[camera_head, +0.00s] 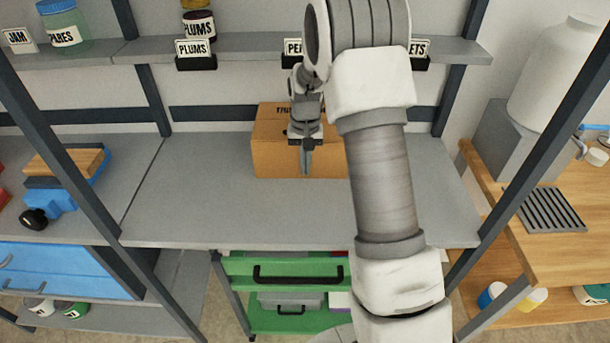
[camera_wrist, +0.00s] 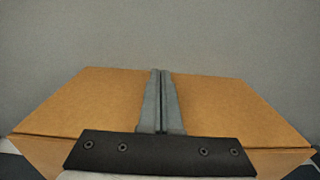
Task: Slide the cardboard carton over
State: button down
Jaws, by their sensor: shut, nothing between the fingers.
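A brown cardboard carton (camera_head: 270,145) stands on the grey shelf (camera_head: 225,195) near its back, with dark lettering partly hidden along its upper side. My gripper (camera_head: 305,172) is shut and empty, fingers pointing down, in front of the carton's near face in the head view. My arm hides the carton's right part. In the wrist view the carton (camera_wrist: 95,100) spreads out on both sides of my shut fingers (camera_wrist: 161,75). I cannot tell whether the fingertips touch the carton.
An upper shelf (camera_head: 150,47) holds labelled jars and tags. Dark uprights (camera_head: 60,130) flank the grey shelf. The shelf is bare left of the carton and in front of it. A blue tool (camera_head: 55,200) lies further left. Green drawers (camera_head: 285,268) sit below. A wooden counter (camera_head: 530,230) stands right.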

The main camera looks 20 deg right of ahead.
jog(key=shift+w+d, duration=0.3)
jog(key=shift+w, duration=0.5)
jog(key=shift+s, duration=0.15)
